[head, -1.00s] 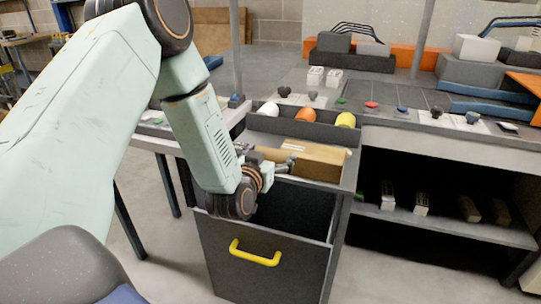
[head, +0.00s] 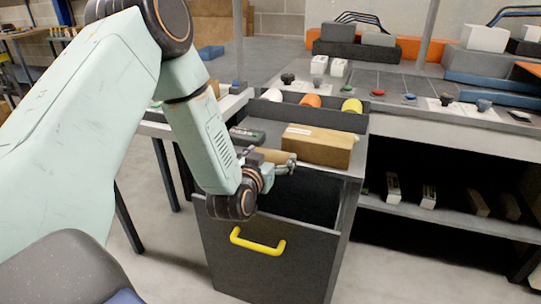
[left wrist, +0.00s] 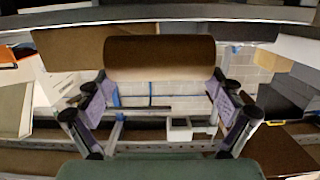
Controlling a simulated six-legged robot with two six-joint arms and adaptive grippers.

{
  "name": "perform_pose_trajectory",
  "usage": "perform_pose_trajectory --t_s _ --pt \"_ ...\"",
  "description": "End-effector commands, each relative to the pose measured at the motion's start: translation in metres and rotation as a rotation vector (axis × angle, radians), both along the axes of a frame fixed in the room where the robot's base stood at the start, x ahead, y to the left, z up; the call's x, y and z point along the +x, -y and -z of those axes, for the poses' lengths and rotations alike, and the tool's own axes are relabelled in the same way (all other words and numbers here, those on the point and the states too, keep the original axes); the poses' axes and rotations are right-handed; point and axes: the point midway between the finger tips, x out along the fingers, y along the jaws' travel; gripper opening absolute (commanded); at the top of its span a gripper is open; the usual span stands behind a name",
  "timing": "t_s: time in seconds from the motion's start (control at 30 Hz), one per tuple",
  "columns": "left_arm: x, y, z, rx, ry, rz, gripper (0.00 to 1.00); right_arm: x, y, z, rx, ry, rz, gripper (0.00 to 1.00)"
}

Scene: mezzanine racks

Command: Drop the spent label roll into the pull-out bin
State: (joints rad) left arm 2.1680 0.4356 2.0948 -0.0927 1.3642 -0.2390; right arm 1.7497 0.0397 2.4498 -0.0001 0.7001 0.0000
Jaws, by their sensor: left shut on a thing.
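The spent label roll (head: 265,155) is a brown cylinder. My left gripper (head: 280,168) is shut on it. The roll also lies across the fingers in the left wrist view (left wrist: 160,52). The pull-out bin (head: 222,262) is dark grey with a yellow handle (head: 258,246). It stands open under the bench, its dark inside showing to the right of and below my gripper. The gripper and roll appear above the bin's back left part; the exact height is unclear. My wrist hides part of the front rim. My right gripper is not in view.
A cardboard box (head: 318,146) sits on the ledge behind the bin, close to the roll, beside a dark device (head: 246,135). Behind is a divided tray with white, orange and yellow rolls (head: 310,100). A lower shelf (head: 440,215) with small boxes is at right.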

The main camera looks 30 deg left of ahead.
Motion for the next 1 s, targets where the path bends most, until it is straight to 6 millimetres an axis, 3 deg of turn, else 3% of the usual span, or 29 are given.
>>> perform_pose_trajectory --t_s 0.2,0.23,0.3,0.73,1.0 --pt "0.000 0.000 -0.001 0.000 0.001 0.000 0.67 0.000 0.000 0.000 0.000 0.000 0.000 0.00" --pt "0.000 0.000 -0.001 0.000 0.001 0.000 0.94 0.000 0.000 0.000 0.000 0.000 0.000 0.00" --pt "0.000 0.000 -0.001 0.000 0.001 0.000 1.00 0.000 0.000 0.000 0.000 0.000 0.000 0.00" --pt "-0.004 0.001 -0.001 -0.001 -0.001 0.000 1.00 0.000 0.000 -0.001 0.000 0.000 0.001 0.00" --pt "-0.046 0.012 -0.008 -0.004 -0.002 0.000 1.00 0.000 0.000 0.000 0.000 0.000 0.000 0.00"
